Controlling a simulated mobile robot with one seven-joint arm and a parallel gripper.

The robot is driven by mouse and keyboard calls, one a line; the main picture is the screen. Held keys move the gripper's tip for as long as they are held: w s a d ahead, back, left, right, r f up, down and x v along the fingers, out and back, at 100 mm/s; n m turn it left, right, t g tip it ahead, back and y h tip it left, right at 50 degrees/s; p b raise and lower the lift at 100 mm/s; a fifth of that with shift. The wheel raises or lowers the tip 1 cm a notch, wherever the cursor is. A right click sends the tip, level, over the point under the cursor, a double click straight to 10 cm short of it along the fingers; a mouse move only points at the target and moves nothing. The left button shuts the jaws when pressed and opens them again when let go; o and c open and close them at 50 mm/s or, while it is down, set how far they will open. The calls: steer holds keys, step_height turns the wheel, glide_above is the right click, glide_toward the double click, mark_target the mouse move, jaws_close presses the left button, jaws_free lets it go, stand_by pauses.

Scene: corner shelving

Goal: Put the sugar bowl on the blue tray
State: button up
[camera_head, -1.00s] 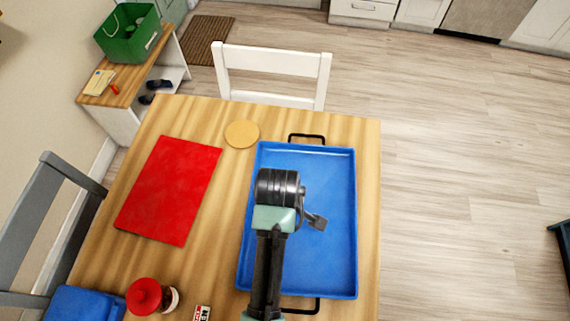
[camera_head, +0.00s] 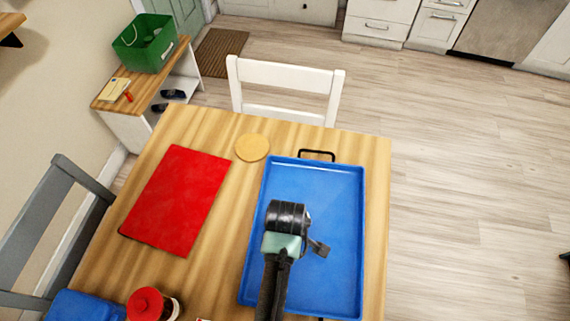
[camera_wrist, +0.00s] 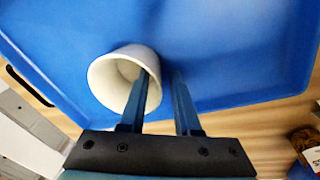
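In the wrist view, the sugar bowl (camera_wrist: 110,80) is a round white vessel against the blue tray (camera_wrist: 235,45), its mouth tilted toward the camera. My gripper (camera_wrist: 161,78) is at its right side: one finger is inside the mouth, the other just outside the wall. The fingers are apart, with a visible gap at the outer one. In the head view, my gripper (camera_head: 290,215) is over the left middle of the blue tray (camera_head: 335,190), and the arm hides the bowl. Whether the bowl's base rests fully on the tray is not clear.
A red mat (camera_head: 178,200) and a round tan coaster (camera_head: 252,147) lie left of the tray. A red-lidded jar (camera_head: 147,305) stands at the near left. A white chair (camera_head: 285,90) and a grey chair (camera_head: 60,230) border the table. The tray's right half is bare.

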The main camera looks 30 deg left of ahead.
step_height(320, 180, up, 12)
steer(key=s+d+p, duration=0.1)
steer(key=shift+s, duration=0.4)
stand_by(0.3)
steer(key=w+d+r+m+t, duration=0.1)
steer(key=w+r+m+t, duration=0.1)
steer(key=w+r+t, duration=0.5)
steer(key=w+d+r+m+t+y, duration=0.1)
steer(key=w+r+m, duration=0.3)
steer(key=r, duration=0.8)
steer(key=w+d+r+m+t, duration=0.15)
steer(key=w+r+t, duration=0.25)
steer(key=w+r, duration=0.4)
steer(key=s+d+r+m+t, duration=0.1)
steer(key=d+r+m+t, duration=0.15)
steer(key=r, duration=0.65)
steer(key=s+d+r+m+t, duration=0.1)
steer(key=r+t, duration=0.2)
steer(key=r, duration=0.6)
steer(key=s+d+r+m+t+h, duration=0.1)
steer(key=s+r+t, duration=0.3)
steer(key=r, duration=0.5)
steer(key=s+d+r+m+t+h, duration=0.1)
steer(key=s+d+r+m+t, duration=0.2)
steer(key=s+r, duration=0.4)
step_height(320, 180, up, 2)
steer(key=shift+s+d+r+m+t, duration=0.1)
steer(key=shift+s+d+m+t, duration=0.25)
steer(key=shift+m+t, duration=0.25)
